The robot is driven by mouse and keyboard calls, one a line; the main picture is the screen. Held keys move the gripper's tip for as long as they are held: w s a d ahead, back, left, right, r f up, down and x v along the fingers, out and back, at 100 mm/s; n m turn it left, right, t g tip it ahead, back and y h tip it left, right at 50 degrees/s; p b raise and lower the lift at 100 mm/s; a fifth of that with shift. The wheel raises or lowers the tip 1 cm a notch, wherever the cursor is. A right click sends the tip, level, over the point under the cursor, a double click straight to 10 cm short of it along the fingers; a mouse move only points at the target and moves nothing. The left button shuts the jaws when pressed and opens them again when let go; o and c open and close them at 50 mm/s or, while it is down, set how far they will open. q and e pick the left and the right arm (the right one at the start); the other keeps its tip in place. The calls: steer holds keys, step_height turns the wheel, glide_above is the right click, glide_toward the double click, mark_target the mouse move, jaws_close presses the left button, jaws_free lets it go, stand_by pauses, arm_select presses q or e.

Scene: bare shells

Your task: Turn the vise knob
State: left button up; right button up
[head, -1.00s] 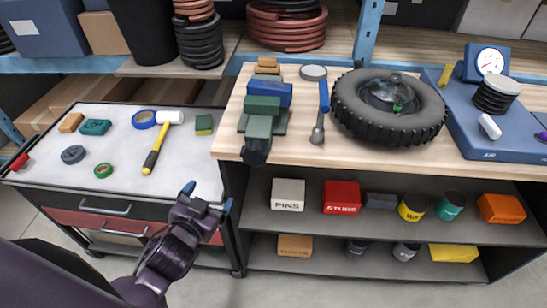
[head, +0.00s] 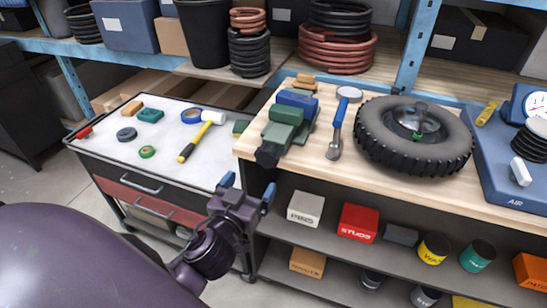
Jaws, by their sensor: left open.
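A green bench vise (head: 284,126) with a blue block on it stands at the left end of the wooden workbench. Its dark knob (head: 267,155) faces the front edge of the bench. My left gripper (head: 247,190) has two blue fingertips spread apart with nothing between them. It is in front of the bench, below and a little left of the knob, and apart from it. My right gripper is not in the head view.
A blue-handled tool (head: 337,128) and a tire (head: 414,136) lie right of the vise.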

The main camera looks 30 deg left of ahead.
mark_target(265, 158)
arm_select(q)
steer(key=p+x, duration=0.1)
steer(key=x, duration=0.8)
steer(key=shift+w, duration=0.15)
steer(key=shift+x, duration=0.8)
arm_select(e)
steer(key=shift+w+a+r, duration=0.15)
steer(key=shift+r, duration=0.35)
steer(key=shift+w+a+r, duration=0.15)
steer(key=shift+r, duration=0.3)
arm_select(q)
steer(key=shift+c, duration=0.6)
steer(key=c, duration=0.8)
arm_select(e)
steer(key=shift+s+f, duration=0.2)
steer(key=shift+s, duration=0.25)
